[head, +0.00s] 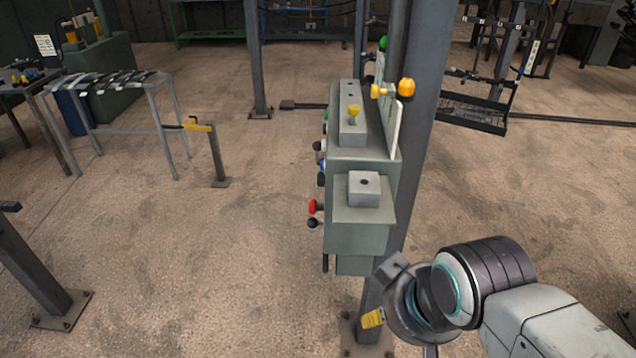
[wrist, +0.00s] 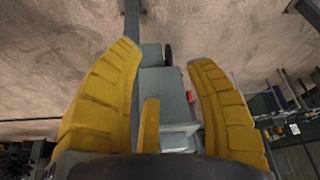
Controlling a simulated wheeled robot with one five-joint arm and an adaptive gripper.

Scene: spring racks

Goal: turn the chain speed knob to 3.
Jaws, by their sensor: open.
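A grey-green control box (head: 362,232) is mounted on a dark post in the middle of the head view. Several small controls stick out of its left side, among them a red knob (head: 313,206) and a black knob (head: 313,223). I see the box edge-on, so its dial face is hidden and I cannot tell which is the chain speed knob. My gripper (head: 373,318) is low at the box's lower right, mostly hidden by my wrist. In the wrist view my gripper (wrist: 166,56) is open and empty. The box (wrist: 164,92) shows beyond and between its yellow fingers.
The steel post (head: 413,130) stands close behind the box. A short post with a yellow top (head: 216,152) and a rack table (head: 115,80) stand left. The floor left of the box is clear.

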